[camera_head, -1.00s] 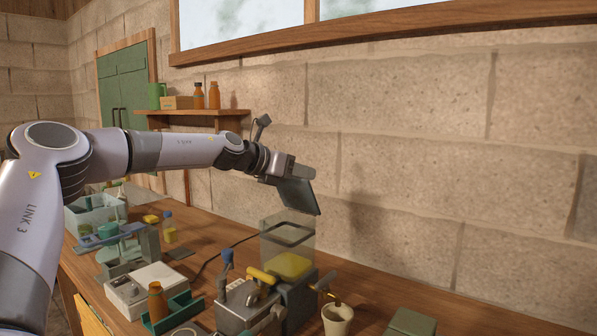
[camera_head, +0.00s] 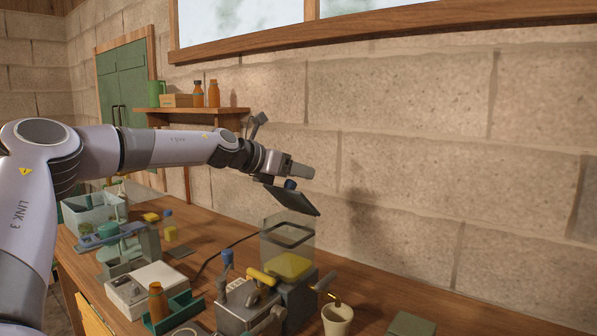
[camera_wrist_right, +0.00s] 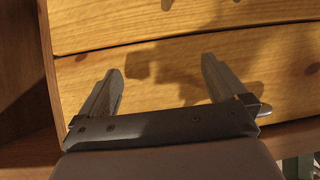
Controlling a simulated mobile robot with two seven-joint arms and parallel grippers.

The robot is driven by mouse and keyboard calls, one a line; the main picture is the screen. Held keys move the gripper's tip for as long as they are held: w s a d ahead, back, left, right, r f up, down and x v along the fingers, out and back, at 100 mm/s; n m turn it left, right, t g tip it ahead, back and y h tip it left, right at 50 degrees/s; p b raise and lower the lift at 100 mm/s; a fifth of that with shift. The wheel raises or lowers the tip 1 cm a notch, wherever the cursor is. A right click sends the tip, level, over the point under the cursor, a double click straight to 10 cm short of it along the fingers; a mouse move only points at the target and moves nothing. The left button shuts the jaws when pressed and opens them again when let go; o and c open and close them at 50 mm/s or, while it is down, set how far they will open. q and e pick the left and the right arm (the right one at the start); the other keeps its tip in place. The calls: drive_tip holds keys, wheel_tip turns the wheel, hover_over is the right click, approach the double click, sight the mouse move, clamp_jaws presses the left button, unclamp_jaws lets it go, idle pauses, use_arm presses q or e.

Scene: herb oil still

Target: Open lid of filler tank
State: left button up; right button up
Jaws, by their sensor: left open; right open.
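The filler tank (camera_head: 288,238) is a clear box with a dark rim and yellow contents, standing on a grey machine in the head view. I cannot tell whether a lid edge touches the tank. My left gripper (camera_head: 302,171) is open just above the lid, close to the knob; any contact is unclear. My right gripper (camera_wrist_right: 160,68) is open and empty in the right wrist view, in front of wooden drawer fronts (camera_wrist_right: 200,85).
A cream cup (camera_head: 337,320) stands under a brass spout right of the machine. A white device (camera_head: 145,290), a brown bottle (camera_head: 157,302) in a green tray and a light-blue bin (camera_head: 92,212) are to the left. The block wall is close behind.

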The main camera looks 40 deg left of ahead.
use_arm(q)
drive_tip(key=shift+s+r, duration=0.25)
drive_tip(key=shift+r, duration=0.3)
drive_tip(key=shift+s+a+r+p, duration=0.1)
drive_tip(key=shift+s+a+r, duration=0.1)
drive_tip(key=shift+s+r, duration=0.45)
drive_tip(key=shift+s+a+r+p, duration=0.15)
drive_tip(key=shift+s+r, duration=0.15)
drive_tip(key=shift+r, duration=0.5)
drive_tip(key=shift+s+a+r+p, duration=0.1)
drive_tip(key=shift+s+a+r, duration=0.1)
drive_tip(key=shift+s+r, duration=0.45)
drive_tip(key=shift+r, duration=0.15)
drive_tip(key=b+v, duration=0.2)
drive_tip(key=v, duration=0.4)
drive_tip(key=shift+s, duration=0.4)
drive_tip(key=shift+a+r, duration=0.1)
drive_tip(key=shift+r, duration=0.05)
